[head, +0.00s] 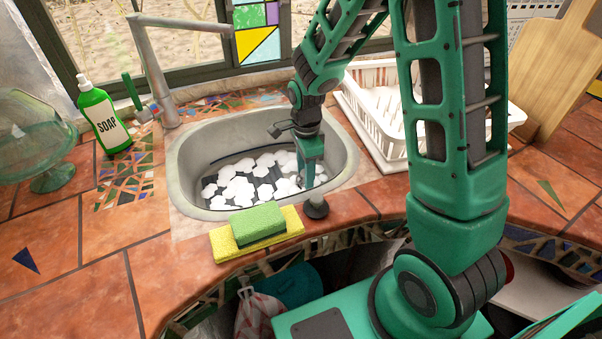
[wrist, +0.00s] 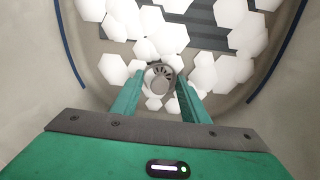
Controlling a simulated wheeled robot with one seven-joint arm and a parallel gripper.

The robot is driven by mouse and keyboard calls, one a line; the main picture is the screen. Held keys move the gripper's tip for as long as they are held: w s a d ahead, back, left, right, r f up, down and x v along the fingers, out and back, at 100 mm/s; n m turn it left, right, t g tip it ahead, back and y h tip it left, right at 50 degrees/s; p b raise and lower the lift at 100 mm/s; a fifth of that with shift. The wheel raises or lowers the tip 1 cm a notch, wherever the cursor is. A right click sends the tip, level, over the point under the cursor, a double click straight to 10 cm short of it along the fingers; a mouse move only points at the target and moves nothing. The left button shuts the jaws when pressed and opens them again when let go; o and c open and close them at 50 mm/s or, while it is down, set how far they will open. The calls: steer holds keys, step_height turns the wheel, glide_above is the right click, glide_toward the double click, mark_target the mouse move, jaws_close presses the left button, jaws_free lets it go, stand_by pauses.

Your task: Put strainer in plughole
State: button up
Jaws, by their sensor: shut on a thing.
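My gripper (head: 310,180) points down into the right part of the metal sink (head: 188,155). In the wrist view, its two green fingers (wrist: 158,92) are closed on the small knob of a round grey strainer (wrist: 159,70) with dark slots. The strainer is held between the fingertips, over white hexagonal shapes that cover much of the sink floor. The gripper hides the strainer in the head view. I cannot make out the plughole in either view.
A yellow and green sponge pair (head: 257,228) lies at the sink's front edge, beside a small dark round-based object (head: 316,209). A white dish rack (head: 375,125) stands right of the sink. The tap (head: 153,70) and soap bottle (head: 104,120) are left.

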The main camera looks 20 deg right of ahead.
steer(key=shift+f, duration=0.45)
